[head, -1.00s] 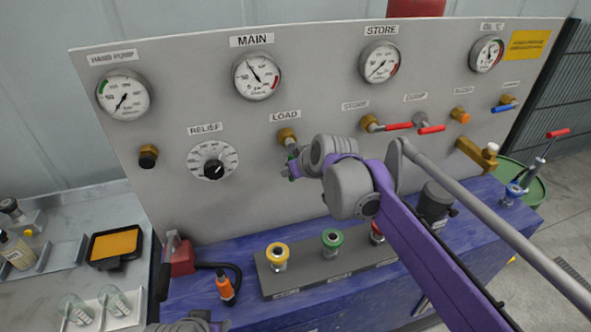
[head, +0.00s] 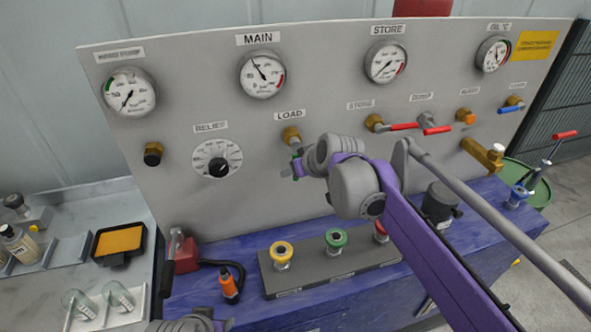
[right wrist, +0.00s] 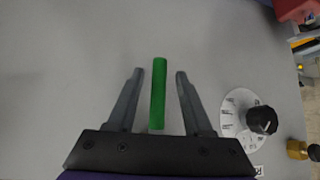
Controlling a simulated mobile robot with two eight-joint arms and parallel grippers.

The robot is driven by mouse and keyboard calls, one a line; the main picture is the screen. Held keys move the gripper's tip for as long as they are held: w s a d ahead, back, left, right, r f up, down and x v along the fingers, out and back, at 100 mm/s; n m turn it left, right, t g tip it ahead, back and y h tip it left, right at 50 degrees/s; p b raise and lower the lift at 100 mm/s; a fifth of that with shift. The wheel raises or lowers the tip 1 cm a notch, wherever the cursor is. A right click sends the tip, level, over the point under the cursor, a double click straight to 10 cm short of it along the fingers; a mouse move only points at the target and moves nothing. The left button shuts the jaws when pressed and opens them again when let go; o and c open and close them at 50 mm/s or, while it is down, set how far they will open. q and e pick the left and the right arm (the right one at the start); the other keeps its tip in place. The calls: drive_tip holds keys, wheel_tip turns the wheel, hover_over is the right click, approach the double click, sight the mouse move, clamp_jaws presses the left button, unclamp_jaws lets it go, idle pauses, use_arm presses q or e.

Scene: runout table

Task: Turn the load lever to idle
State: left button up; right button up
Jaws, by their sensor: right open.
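The load lever's brass valve (head: 291,134) is on the panel under the LOAD label. Its green handle (right wrist: 158,93) stands lengthwise in the middle of the right wrist view, between the two fingers. There is a visible gap on each side of it. My right gripper (right wrist: 159,72) is open around the handle and not closed on it. In the head view the right gripper (head: 291,170) is just below the brass valve, and its wrist hides most of the handle. My left gripper is not seen; only a grey piece of that arm shows at the bottom edge.
The RELIEF dial (head: 217,160) is left of the lever. Red-handled valves (head: 403,127) are on the right. Yellow (head: 281,253) and green (head: 336,240) knobs stand on the block below. The panel around the lever is flat and clear.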

drive_tip(key=v, duration=1)
drive_tip(key=shift+s+r, duration=0.25)
drive_tip(key=shift+r, duration=0.05)
drive_tip(key=shift+d, duration=0.15)
drive_tip(key=s+d+f+m+h, duration=0.1)
drive_tip(key=s+d+f+m, duration=0.1)
drive_tip(key=s+d+f, duration=0.3)
drive_tip(key=s+d+f+m+g+h, duration=0.1)
drive_tip(key=s+d+f, duration=0.4)
drive_tip(key=s+f, duration=0.6)
drive_tip(key=s+d+f+m+g+h, duration=0.1)
drive_tip(key=s+d+f+m+h, duration=0.1)
drive_tip(key=s+d+f, duration=0.3)
wheel_tip(320, 180, down, 3)
drive_tip(key=s, duration=0.3)
drive_tip(key=shift+d+f+m+h, duration=0.15)
drive_tip(key=shift+d+m+h, duration=0.15)
drive_tip(key=shift+m, duration=0.1)
